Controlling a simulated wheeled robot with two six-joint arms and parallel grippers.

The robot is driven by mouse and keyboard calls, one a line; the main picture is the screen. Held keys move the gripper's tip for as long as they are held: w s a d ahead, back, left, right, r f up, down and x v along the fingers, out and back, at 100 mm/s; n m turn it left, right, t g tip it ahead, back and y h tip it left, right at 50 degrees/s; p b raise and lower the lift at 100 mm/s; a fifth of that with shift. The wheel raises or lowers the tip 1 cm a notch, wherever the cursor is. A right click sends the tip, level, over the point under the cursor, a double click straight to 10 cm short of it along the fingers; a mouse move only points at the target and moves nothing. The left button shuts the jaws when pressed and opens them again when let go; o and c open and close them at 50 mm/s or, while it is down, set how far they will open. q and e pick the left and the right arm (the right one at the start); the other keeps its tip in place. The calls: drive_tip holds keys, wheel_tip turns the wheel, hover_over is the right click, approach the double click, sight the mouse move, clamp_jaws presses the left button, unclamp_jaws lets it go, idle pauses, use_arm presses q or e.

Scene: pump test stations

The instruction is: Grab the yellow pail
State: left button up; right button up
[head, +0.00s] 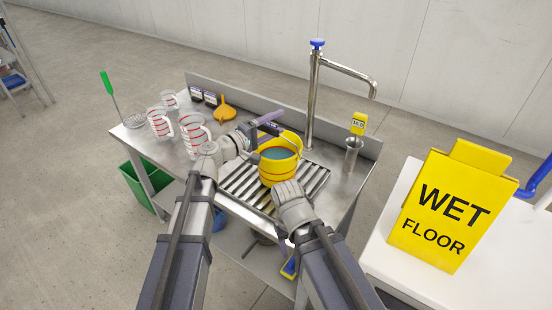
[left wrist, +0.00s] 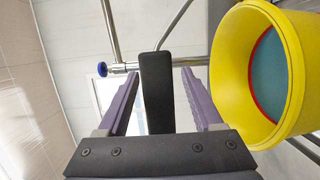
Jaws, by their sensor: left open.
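The yellow pail (head: 278,172) stands upright on the slatted drain grate of the steel bench. It has red bands and holds blue-green liquid. In the left wrist view the pail (left wrist: 228,65) fills the right side, tilted by the camera's angle. My left gripper (head: 272,124) is open at the pail's far-left rim, its purple fingers level with or above the rim.
A tall tap (head: 312,100) rises behind the pail. Several measuring jugs (head: 195,135) and an orange funnel (head: 223,109) stand on the left. A steel cup (head: 352,152) is at the right. A yellow wet-floor sign (head: 437,210) stands on a white surface. A green bin (head: 143,187) is below.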

use_arm(q)
clamp_jaws()
idle(0.4)
idle(0.9)
